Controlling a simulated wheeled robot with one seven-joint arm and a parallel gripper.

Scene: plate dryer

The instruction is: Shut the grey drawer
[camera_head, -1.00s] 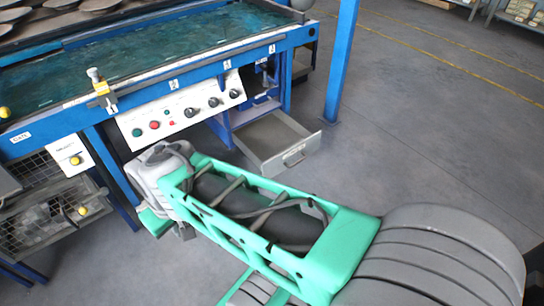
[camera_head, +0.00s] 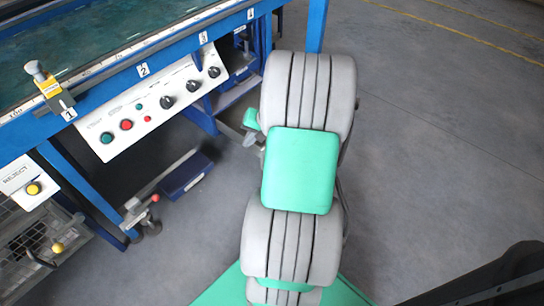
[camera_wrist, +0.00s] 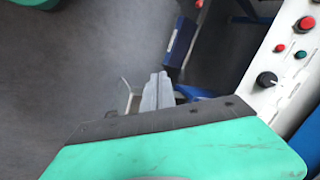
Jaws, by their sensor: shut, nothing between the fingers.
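The grey drawer cannot be made out in the head view, where my arm covers the area right of the control panel. In the wrist view my gripper (camera_wrist: 157,85) is shut and empty, with its grey fingers together. A thin pale edge (camera_wrist: 127,97) shows just left of the fingers; it may be part of the drawer, but most of it is hidden by my gripper body. I cannot tell whether the fingers touch it.
The blue bench has a white control panel (camera_head: 150,108) with knobs and buttons. A dark blue box (camera_head: 187,174) is low under the bench. A blue post (camera_head: 316,25) stands behind my arm. Grey floor (camera_head: 430,150) is open to the right.

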